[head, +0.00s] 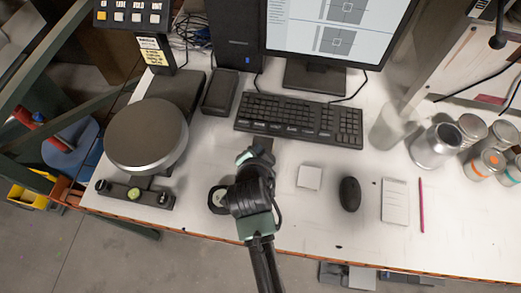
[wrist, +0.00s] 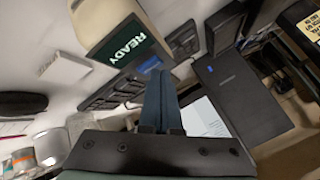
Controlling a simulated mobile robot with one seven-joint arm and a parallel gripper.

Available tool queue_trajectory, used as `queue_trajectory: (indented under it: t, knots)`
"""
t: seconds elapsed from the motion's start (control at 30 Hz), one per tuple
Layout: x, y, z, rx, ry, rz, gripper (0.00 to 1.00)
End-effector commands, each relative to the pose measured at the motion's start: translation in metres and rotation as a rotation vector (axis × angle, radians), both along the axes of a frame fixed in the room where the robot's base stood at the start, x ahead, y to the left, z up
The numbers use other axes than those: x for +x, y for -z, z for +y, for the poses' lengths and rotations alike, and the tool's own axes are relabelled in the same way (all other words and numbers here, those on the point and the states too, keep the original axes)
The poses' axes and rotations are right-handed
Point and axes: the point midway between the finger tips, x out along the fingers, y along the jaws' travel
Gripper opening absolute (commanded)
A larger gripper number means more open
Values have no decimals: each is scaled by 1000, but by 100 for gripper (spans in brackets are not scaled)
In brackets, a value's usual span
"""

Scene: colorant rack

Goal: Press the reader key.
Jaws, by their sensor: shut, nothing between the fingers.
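The reader (wrist: 103,22) is a cream-coloured device with a dark green screen (wrist: 129,42) that reads READY, at the top of the wrist view. I cannot tell whether the fingers touch the reader.
A black keyboard (head: 300,121) lies beyond my gripper, with a monitor and PC tower (head: 237,35) behind. A white pad (head: 309,177), a mouse (head: 349,194) and a notepad (head: 395,201) lie to the right, then several cans. A round dark plate (head: 146,134) stands left.

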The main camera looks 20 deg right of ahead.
Motion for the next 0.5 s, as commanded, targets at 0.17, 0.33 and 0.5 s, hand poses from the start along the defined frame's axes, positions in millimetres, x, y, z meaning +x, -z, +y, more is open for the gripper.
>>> queue_trajectory:
  t: [0.17,0.33,0.5]
  knots:
    - [0,0,0,1,0,1,0]
    - [0,-3,0,1,0,1,0]
    - [0,-13,0,1,0,1,0]
